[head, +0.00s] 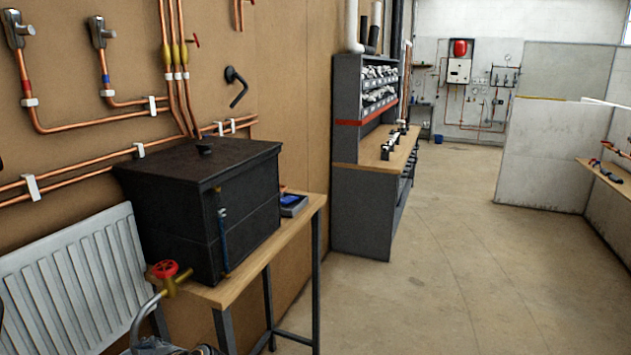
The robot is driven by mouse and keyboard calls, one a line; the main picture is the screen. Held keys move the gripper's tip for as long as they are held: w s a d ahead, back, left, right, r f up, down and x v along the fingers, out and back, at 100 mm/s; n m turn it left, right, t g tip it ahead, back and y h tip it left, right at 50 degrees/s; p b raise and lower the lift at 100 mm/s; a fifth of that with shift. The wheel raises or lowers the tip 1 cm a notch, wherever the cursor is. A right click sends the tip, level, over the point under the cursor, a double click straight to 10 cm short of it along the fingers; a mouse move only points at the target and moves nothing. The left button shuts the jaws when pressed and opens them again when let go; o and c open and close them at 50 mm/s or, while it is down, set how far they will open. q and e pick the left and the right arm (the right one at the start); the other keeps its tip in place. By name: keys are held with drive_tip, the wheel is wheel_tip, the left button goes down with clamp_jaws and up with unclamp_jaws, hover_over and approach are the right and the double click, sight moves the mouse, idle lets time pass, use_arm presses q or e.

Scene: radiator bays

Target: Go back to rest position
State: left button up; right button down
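Neither of my grippers can be made out in the head view. Some grey and dark shapes are cut off by the bottom edge at the left, below the valve, and I cannot tell what they are. A brass valve with a red handwheel (165,270) and a grey curved pipe is at the near left, in front of the radiator and the table's near end. I see nothing holding it.
A black box (205,210) and a small blue-topped case (292,204) are on a wooden table (262,258). A white radiator (75,270) and copper pipes line the left wall. A grey shelf bench (362,205) stands beyond. The floor (450,270) at centre right is clear.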

use_arm(q)
drive_tip(key=s+d+f+n+h, duration=0.3)
drive_tip(key=s+f+n+h, duration=0.1)
drive_tip(key=s+f, duration=0.45)
drive_tip(key=s+d+f+n+h, duration=0.1)
drive_tip(key=s+d+n+h, duration=0.4)
drive_tip(key=s, duration=0.4)
drive_tip(key=s+d+f+n+h, duration=0.2)
drive_tip(key=s+d+n+h, duration=0.15)
drive_tip(key=s+d, duration=0.5)
drive_tip(key=s+a+f+g+b, duration=0.1)
drive_tip(key=s+f+b, duration=0.15)
drive_tip(key=f, duration=1.35)
drive_tip(key=s+f+g+b, duration=0.1)
drive_tip(key=f+b, duration=0.3)
drive_tip(key=f, duration=1.3)
drive_tip(key=s+a+f+b, duration=0.3)
drive_tip(key=s+f+b, duration=0.1)
drive_tip(key=s+f, duration=1.2)
wheel_tip(320, 180, down, 4)
drive_tip(key=shift+a+r+g, duration=0.15)
drive_tip(key=shift+g, duration=0.25)
use_arm(e)
wheel_tip(320, 180, down, 10)
drive_tip(key=shift+s+f, duration=0.2)
drive_tip(key=shift+f, duration=0.05)
